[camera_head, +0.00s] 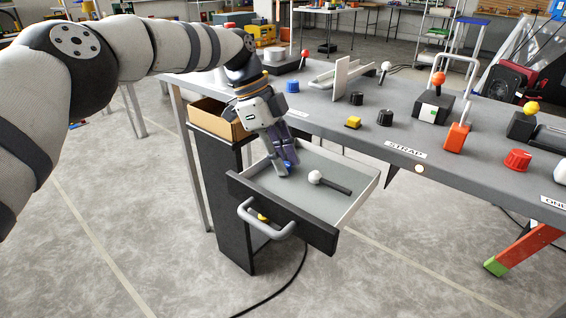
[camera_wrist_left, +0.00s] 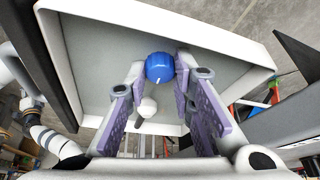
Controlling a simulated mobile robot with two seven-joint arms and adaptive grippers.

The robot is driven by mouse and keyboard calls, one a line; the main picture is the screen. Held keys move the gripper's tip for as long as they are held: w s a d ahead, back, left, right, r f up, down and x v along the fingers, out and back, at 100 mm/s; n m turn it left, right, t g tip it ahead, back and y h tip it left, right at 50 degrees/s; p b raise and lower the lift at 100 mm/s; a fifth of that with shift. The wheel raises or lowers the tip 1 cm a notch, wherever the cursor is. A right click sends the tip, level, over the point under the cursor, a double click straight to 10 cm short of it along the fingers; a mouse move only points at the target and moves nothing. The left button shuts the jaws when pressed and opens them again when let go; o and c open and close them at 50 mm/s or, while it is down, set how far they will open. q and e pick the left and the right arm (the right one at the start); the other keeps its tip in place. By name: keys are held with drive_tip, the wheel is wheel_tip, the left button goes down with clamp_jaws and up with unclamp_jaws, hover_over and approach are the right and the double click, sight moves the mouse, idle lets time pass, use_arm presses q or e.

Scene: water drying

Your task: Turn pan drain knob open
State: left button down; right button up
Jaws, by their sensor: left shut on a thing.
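The pulled-out pan (camera_head: 360,186) is a shallow tray with a grey floor, white walls and a dark front bearing a light handle (camera_head: 262,227). A blue knob (camera_head: 288,164) stands in the pan and is partly hidden by my left gripper (camera_head: 286,168). In the left wrist view, the blue knob (camera_wrist_left: 160,66) has a short white mark on its near side. My left gripper (camera_wrist_left: 160,72) points down into the pan, with its purple-sided fingers shut on the knob from both sides. My right gripper is not in view.
A black lever with a white ball (camera_head: 316,177) lies in the pan close to my gripper. The grey workbench (camera_head: 330,112) behind carries several knobs, levers and a white upright plate (camera_head: 341,78). A cardboard box (camera_head: 214,119) stands left of the gripper.

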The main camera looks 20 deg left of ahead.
sight(270, 171)
use_arm(q)
drive_tip(key=shift+f+m, duration=0.1)
drive_tip(key=shift+m, duration=0.3)
drive_tip(key=c, duration=1.7)
unclamp_jaws()
drive_tip(key=shift+o, duration=0.2)
drive_tip(key=v, duration=0.7)
drive_tip(key=shift+r, duration=0.3)
drive_tip(key=shift+w, duration=0.1)
